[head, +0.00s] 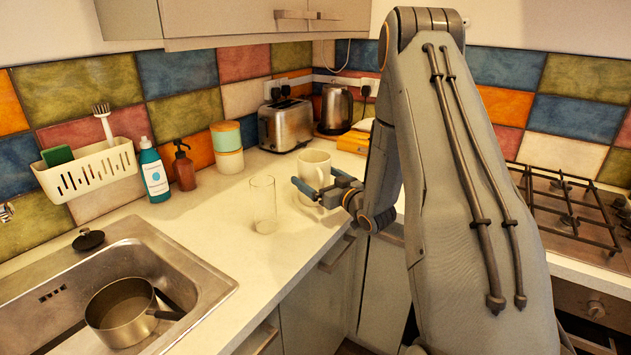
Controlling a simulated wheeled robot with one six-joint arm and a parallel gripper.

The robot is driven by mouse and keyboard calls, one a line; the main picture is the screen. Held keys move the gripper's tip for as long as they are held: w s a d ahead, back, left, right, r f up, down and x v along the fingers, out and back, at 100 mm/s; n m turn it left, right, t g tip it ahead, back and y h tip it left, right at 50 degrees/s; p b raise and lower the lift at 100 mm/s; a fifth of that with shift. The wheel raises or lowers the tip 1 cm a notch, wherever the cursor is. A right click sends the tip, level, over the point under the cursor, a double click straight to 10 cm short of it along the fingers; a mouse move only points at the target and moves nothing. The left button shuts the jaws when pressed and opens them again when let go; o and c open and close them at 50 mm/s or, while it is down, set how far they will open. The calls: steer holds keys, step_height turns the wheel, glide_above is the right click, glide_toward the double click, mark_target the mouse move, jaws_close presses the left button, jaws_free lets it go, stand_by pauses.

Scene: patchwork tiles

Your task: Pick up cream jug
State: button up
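The cream jug (314,160) is a pale, rounded vessel standing upright on the counter, right of the middle of the head view. My gripper (316,179) is at the jug, coming from the right, at about its mid-height. Its two blue-tipped fingers are spread apart, one toward the jug's left front and one toward its right side. I cannot tell whether either finger touches the jug. The fingers hide part of the jug's lower body, and its handle is not clear.
A clear glass (263,205) stands close left of the jug. Behind are a toaster (286,125), a kettle (336,109) and a wooden block (354,142). A sink with a pot (121,312) is at left, a gas hob (575,205) at right. Bare counter (222,215) lies left of the glass.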

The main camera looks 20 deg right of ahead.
steer(key=shift+w, duration=0.1)
steer(key=shift+c, duration=0.4)
steer(key=c, duration=1.8)
steer(key=shift+r, duration=0.1)
steer(key=shift+c, duration=0.2)
steer(key=shift+r, duration=0.2)
